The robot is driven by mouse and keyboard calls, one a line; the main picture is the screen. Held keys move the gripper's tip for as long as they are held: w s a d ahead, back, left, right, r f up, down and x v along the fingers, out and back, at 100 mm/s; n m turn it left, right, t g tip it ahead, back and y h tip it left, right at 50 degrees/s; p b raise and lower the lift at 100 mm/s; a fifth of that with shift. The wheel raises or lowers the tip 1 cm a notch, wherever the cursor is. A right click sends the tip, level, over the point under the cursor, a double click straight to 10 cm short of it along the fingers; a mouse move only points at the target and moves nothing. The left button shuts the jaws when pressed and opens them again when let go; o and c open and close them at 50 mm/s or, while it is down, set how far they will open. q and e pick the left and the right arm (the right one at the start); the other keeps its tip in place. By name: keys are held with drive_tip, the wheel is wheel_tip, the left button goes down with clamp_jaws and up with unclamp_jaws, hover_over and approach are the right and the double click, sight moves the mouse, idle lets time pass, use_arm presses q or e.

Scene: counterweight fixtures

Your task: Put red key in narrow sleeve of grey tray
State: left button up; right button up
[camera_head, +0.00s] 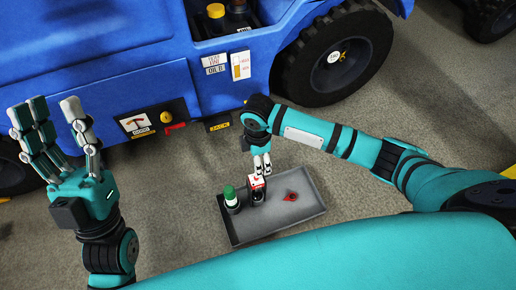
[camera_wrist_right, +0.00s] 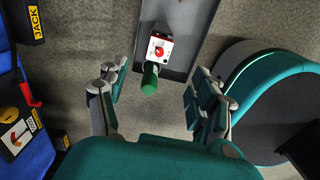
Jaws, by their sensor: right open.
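The grey tray (camera_head: 300,222) lies on the floor beside the blue vehicle. A small red piece (camera_head: 291,196), which looks like the red key, lies flat in its right part. A white and red block with a dark body (camera_head: 257,189) stands in the tray, and its red round part (camera_wrist_right: 159,51) shows in the right wrist view. I cannot make out a narrow sleeve. My right gripper (camera_head: 262,172) is above the tray by the block; in its wrist view (camera_wrist_right: 155,92) its fingers are apart with nothing between them. My left gripper (camera_head: 57,112) is raised at the left, open and empty.
Carpet-like floor around the tray is clear.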

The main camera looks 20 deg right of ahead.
drive_tip(key=w+a+r+m+t+y, duration=0.15)
drive_tip(key=a+r+t+y, duration=0.45)
drive_tip(key=a, duration=0.7)
drive_tip(key=w+a+r+m+t+y, duration=0.1)
drive_tip(key=a+r+m+t+y, duration=0.15)
drive_tip(key=r, duration=0.45)
drive_tip(key=a+r+m+t+y, duration=0.1)
drive_tip(key=r+m+t+y, duration=0.15)
drive_tip(key=r, duration=0.35)
use_arm(q)
drive_tip(key=w+f+g, duration=0.1)
drive_tip(key=w+f+g+y, duration=0.1)
drive_tip(key=w, duration=0.1)
drive_tip(key=w+f+g+p, duration=0.1)
drive_tip(key=shift+w+d+y, duration=0.2)
drive_tip(key=shift+d+y, duration=0.1)
drive_tip(key=shift+d, duration=0.1)
use_arm(e)
drive_tip(key=s+d+r+m+t+h, duration=0.2)
drive_tip(key=s+d+r+m+t, duration=0.2)
drive_tip(key=d+r+t, duration=0.3)
drive_tip(key=s+d+r+m+t+h, duration=0.2)
drive_tip(key=s+d+r+m+t, duration=0.2)
drive_tip(key=d+r, duration=0.5)
wheel_tip(320, 180, up, 7)
drive_tip(key=s+t, duration=0.2)
drive_tip(key=t, duration=0.1)
drive_tip(key=shift+f+t, duration=0.2)
drive_tip(key=shift+t, duration=0.1)
